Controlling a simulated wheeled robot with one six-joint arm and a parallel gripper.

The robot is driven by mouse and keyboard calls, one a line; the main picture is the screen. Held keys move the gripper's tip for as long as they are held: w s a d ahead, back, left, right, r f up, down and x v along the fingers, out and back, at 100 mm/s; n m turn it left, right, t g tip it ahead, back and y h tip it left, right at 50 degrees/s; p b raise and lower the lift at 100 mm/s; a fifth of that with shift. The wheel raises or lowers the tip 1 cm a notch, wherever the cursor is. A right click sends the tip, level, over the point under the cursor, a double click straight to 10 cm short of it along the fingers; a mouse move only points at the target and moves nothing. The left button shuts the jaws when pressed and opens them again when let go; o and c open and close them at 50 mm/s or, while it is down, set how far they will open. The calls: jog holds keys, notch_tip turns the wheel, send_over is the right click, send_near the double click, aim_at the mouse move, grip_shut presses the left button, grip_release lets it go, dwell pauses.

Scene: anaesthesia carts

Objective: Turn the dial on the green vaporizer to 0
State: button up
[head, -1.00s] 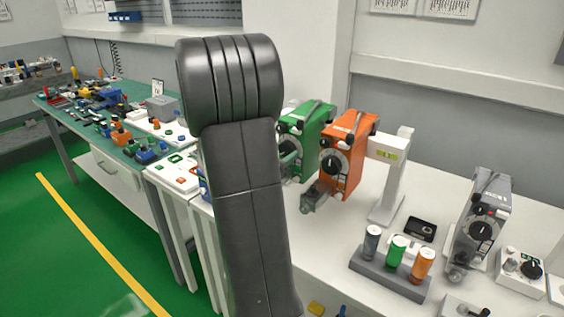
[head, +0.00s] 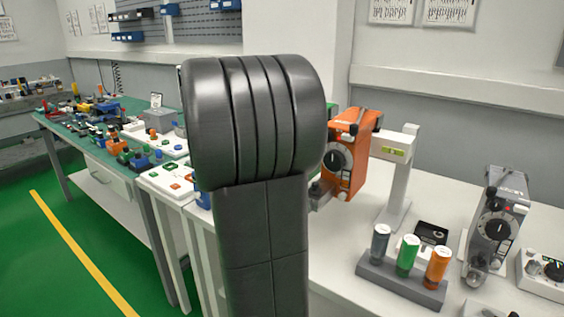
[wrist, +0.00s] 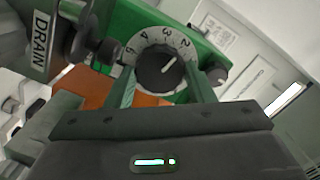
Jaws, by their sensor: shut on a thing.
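The green vaporizer (wrist: 118,20) fills the upper part of the wrist view. Its round dial (wrist: 163,68) has a dark knob with a white line and a pale numbered ring. The line points to the upper right, roughly towards the low numbers; the exact reading is unclear. My gripper (wrist: 163,82) has one finger on each side of the dial and is shut on it. The fingertips partly cover the lower ring.
An orange vaporizer (head: 352,125) stands close to the right of the green one. A white stand (head: 396,185), a rack (head: 400,283) of coloured bottles and a grey vaporizer (head: 498,210) are further right. A cluttered green-topped bench (head: 98,160) is at left.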

jog(key=shift+f+m+b, duration=0.15)
jog(key=shift+m+b, duration=1.8)
jog(key=shift+m, duration=0.25)
jog(key=o, duration=1)
jog(key=shift+c, duration=0.2)
jog(key=shift+r, duration=0.2)
